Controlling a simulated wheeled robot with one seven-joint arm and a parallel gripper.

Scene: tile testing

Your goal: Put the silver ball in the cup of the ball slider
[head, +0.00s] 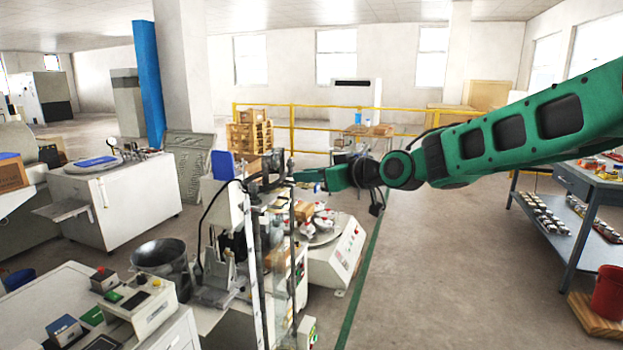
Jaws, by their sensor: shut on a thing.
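My arm reaches in from the right, and my gripper (308,182) is at its left end, beside the upper part of a tall test stand. I take this stand, with upright rods and a clear panel, to be the ball slider (268,260). My gripper is small and partly lost against the clutter. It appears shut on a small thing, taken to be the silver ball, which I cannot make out. The cup of the slider cannot be made out; dark parts of the stand crowd the spot left of my gripper.
A white machine with a round plate (335,250) is below my gripper. A blue-grey shelf table (570,205) and red bucket (608,292) are right. The floor between is clear.

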